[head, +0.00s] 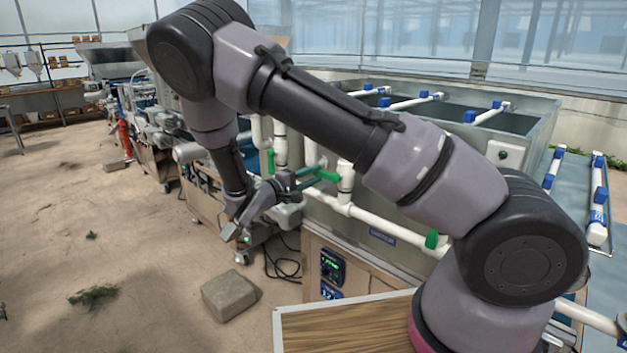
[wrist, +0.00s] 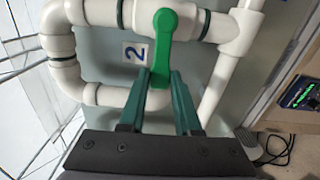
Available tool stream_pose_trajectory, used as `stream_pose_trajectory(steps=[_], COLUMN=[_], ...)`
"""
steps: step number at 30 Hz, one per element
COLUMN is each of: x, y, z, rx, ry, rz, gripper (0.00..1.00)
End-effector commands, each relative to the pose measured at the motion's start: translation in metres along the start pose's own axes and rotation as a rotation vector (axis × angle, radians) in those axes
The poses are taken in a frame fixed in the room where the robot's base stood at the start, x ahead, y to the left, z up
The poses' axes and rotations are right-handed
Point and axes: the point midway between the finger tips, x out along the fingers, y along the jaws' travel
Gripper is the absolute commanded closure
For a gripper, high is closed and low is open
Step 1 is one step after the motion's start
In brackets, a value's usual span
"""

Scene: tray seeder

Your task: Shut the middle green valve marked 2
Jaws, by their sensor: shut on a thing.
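The middle green valve handle (wrist: 163,45) sits on a white pipe (wrist: 100,12), beside a white plate marked 2 (wrist: 136,52). In the wrist view the handle points down from the pipe, across its run, with its lower end between my fingertips. My gripper (wrist: 160,76) is shut on that handle; the fingers hide part of its end. In the head view the same handle (head: 328,175) shows at the tips of my gripper (head: 305,178), in front of the tank.
Other green handles stand to the left (head: 270,161) and lower right (head: 432,239) on the white pipework. A control box (head: 331,267) is on the cabinet below. A grey block (head: 230,295) lies on the floor. Open floor is at the left.

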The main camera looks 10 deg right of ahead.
Motion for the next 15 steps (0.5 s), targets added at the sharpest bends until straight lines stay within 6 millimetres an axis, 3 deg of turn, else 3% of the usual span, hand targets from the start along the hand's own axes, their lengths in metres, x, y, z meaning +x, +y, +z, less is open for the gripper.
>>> stream_pose_trajectory(steps=[15], x=[-0.0009], y=[0.0037], z=[0.0004], rx=[0.068], ry=[0.000], rz=[-0.001], gripper=[1.00])
